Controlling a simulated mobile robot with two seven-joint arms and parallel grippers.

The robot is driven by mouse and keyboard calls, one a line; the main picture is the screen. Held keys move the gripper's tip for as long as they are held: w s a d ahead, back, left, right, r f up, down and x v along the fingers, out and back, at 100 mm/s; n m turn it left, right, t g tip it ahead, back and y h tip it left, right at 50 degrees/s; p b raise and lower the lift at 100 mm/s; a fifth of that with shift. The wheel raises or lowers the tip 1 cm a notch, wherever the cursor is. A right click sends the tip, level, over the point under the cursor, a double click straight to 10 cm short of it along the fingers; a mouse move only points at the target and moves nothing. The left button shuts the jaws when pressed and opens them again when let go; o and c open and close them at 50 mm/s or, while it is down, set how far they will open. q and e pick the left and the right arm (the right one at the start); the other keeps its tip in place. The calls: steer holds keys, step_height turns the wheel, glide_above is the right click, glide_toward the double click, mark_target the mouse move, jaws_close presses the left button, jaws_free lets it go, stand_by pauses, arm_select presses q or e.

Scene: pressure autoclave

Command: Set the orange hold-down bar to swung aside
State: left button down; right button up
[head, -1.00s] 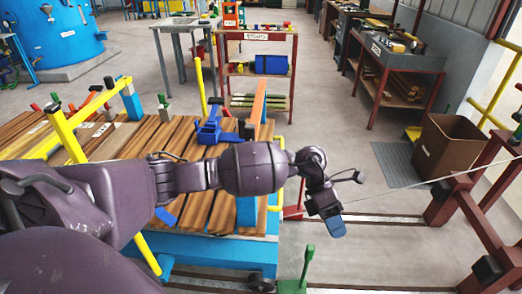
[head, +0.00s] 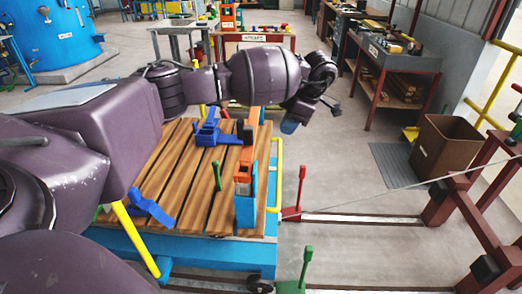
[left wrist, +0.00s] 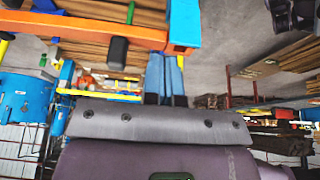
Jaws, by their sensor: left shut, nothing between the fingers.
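The orange hold-down bar (head: 246,156) runs along the right end of the timber-loaded cart, above the planks, from a blue post (head: 245,212) at the near end toward the back. My left forearm hides part of its far end. A dark handle stands on it. My left gripper (head: 289,126) has blue fingers pointing down, closed together and empty, right of the bar's far part and apart from it in the picture. In the left wrist view the bar (left wrist: 95,32) crosses the upper left, and the shut fingers (left wrist: 165,75) are just below its end. My right gripper is not in view.
Planks (head: 175,175) lie on the blue cart (head: 200,246), with a blue clamp (head: 212,132) on top. A yellow rail (head: 278,175) and a red lever (head: 297,195) stand at the cart's right. A brown bin (head: 447,150) is farther right.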

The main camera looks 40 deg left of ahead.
arm_select(q)
steer(key=s+a+f, duration=0.4)
steer(key=a+f, duration=0.2)
steer(key=f, duration=0.3)
steer(key=shift+a+f, duration=0.15)
steer(key=shift+a, duration=0.15)
stand_by(0.3)
steer(key=shift+a, duration=0.1)
